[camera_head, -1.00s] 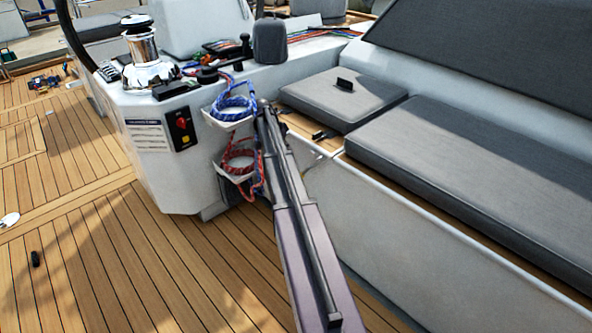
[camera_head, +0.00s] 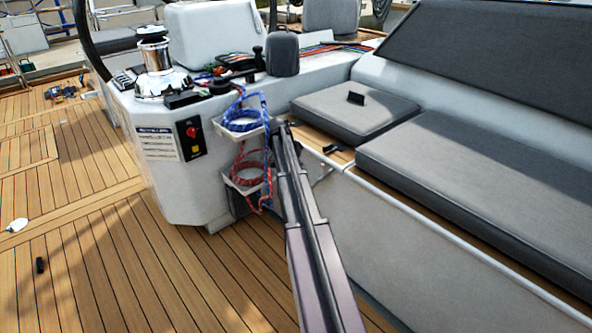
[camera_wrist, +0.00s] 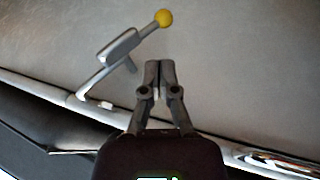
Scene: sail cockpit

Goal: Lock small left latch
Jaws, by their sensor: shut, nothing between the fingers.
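In the wrist view a grey metal latch (camera_wrist: 118,48) sits against a pale grey panel at upper left. Its lever arm ends in a yellow ball knob (camera_wrist: 163,18). My gripper (camera_wrist: 158,66) is shut and empty, below and to the right of the latch body, and appears apart from it. The knob lies above the fingertips in the picture. In the head view my arm reaches to the bench front and my fingers cannot be made out. A small grey fitting (camera_head: 322,178) on the bench front, just right of my arm, may be this latch.
Blue rope (camera_head: 243,118) and red rope (camera_head: 244,176) hang in pockets left of my arm. The grey seat cushion (camera_head: 356,108) and long cushion (camera_head: 470,165) lie on the bench. A winch (camera_head: 155,68) stands upper left. Open teak deck (camera_head: 110,260) lies at left.

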